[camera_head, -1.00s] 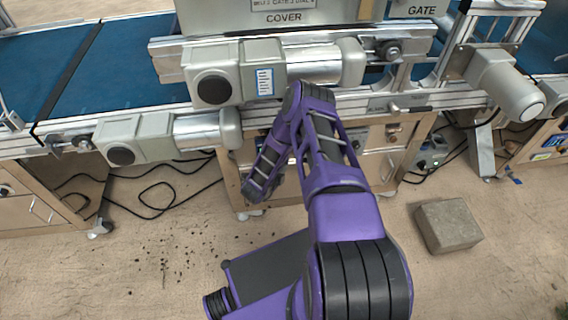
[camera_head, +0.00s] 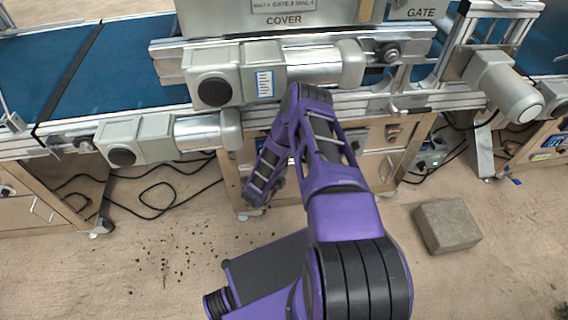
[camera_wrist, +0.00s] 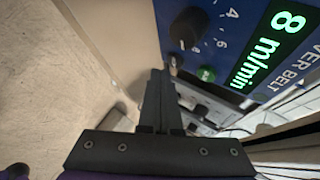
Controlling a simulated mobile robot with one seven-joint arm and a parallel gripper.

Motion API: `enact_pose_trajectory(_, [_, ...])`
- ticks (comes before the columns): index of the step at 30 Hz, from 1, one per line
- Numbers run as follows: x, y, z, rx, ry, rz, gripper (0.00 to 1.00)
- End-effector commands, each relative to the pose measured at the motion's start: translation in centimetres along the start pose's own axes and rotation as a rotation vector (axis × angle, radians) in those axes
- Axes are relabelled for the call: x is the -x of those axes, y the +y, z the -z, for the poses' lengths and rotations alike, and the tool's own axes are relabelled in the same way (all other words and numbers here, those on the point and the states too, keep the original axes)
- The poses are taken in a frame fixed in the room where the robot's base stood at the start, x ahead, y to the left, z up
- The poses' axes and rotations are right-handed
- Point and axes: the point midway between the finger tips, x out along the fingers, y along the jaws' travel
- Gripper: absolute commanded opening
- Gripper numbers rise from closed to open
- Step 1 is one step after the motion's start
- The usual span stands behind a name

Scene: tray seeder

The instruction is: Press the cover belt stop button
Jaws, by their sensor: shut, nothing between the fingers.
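In the wrist view a dark blue control panel (camera_wrist: 228,12) fills the upper right. It carries a lit green display (camera_wrist: 268,48) reading 8 m/min, beside lettering that ends in "VER BELT". A black dial knob (camera_wrist: 187,28) and a green button (camera_wrist: 207,74) sit on the panel. My gripper (camera_wrist: 160,72) is shut and empty, its fingertips at the panel's lower left edge, left of the green button. I cannot tell whether they touch the panel. No stop button shows clearly; the fingertips cover that corner. In the head view my arm hides the panel and the gripper.
In the head view the conveyor frame with its blue belt (camera_head: 130,70) and grey motors (camera_head: 212,78) stands over wooden cabinets. A housing marked COVER (camera_head: 284,20) is above. A stone block (camera_head: 447,226) lies on the floor at right. Cables lie below the conveyor.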

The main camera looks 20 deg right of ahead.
Motion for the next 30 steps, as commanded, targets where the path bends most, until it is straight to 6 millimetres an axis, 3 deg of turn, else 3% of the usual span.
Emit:
enact_pose_trajectory(8, [0.2, 0.1, 0.1, 0.001, 0.000, -0.001, 0.00])
enact_pose_trajectory(21, [3.1, 2.2, 2.2, 0.002, 0.000, -0.003, 0.00])
enact_pose_trajectory(30, [3.5, 2.6, 2.5, 0.000, 0.000, 0.000, 0.00])
